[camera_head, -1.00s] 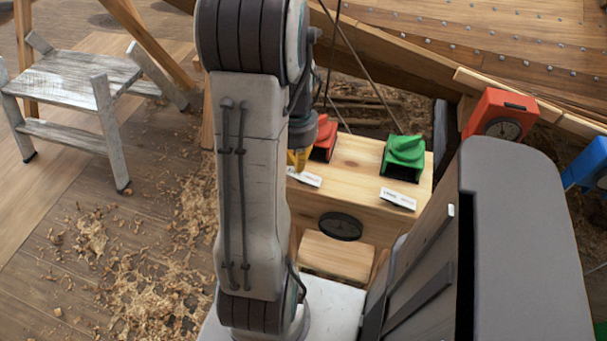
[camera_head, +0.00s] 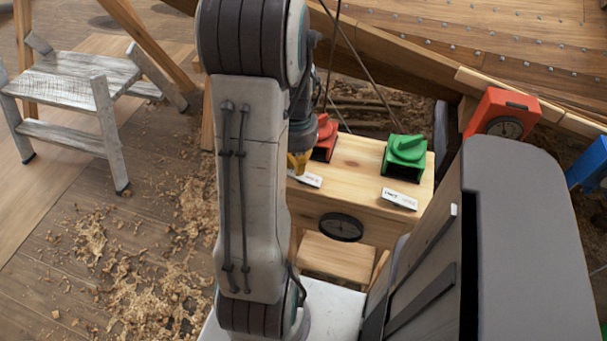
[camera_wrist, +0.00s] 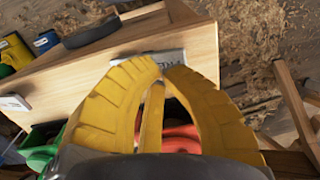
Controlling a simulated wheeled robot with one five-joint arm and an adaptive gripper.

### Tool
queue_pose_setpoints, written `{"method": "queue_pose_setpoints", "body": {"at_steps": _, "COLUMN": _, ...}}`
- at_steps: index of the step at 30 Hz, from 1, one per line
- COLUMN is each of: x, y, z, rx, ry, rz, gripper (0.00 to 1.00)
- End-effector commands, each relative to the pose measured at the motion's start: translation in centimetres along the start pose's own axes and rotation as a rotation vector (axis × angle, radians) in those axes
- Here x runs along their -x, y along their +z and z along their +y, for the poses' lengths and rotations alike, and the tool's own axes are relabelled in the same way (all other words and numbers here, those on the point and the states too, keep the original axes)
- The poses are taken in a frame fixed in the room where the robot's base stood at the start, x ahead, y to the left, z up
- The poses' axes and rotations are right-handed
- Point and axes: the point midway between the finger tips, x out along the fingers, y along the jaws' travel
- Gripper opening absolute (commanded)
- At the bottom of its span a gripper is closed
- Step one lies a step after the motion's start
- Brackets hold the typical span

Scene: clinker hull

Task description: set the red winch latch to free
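The red winch latch (camera_head: 325,143) sits at the left of the wooden box top, partly hidden behind my arm and gripper in the head view. In the wrist view its red body (camera_wrist: 182,141) shows behind and between my yellow fingers. My gripper (camera_head: 299,165) is at the near side of the latch, above a white label (camera_head: 307,178). In the wrist view the fingertips (camera_wrist: 157,66) come together, with nothing seen held, over the label (camera_wrist: 166,58). Whether they touch the latch, and its setting, cannot be told.
A green latch (camera_head: 404,157) with its own label (camera_head: 399,198) stands to the right on the wooden box (camera_head: 372,160). A black dial (camera_head: 341,227) is on the box front. A red dial unit (camera_head: 500,116) and a blue one (camera_head: 588,164) are further right. A step stool (camera_head: 75,80) stands left.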

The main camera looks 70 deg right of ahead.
Motion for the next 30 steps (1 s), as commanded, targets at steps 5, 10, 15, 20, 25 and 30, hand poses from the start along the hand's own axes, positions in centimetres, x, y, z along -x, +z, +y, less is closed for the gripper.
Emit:
{"method": "queue_pose_setpoints", "body": {"at_steps": 5, "x": -0.3, "y": 0.0, "z": 0.0, "rx": 0.000, "ry": 0.000, "rz": 0.000, "gripper": 0.00}}
{"method": "queue_pose_setpoints", "body": {"at_steps": 10, "x": -0.5, "y": 0.0, "z": 0.0, "rx": 0.000, "ry": 0.000, "rz": 0.000, "gripper": 0.00}}
{"method": "queue_pose_setpoints", "body": {"at_steps": 15, "x": -0.8, "y": 0.0, "z": 0.0, "rx": 0.000, "ry": 0.000, "rz": 0.000, "gripper": 0.00}}
{"method": "queue_pose_setpoints", "body": {"at_steps": 20, "x": -1.0, "y": 0.0, "z": 0.0, "rx": 0.000, "ry": 0.000, "rz": -0.001, "gripper": 0.00}}
{"method": "queue_pose_setpoints", "body": {"at_steps": 25, "x": -1.2, "y": 0.0, "z": 0.0, "rx": 0.000, "ry": 0.000, "rz": -0.001, "gripper": 0.00}}
{"method": "queue_pose_setpoints", "body": {"at_steps": 30, "x": -1.4, "y": 0.0, "z": 0.0, "rx": 0.000, "ry": 0.000, "rz": 0.000, "gripper": 0.00}}
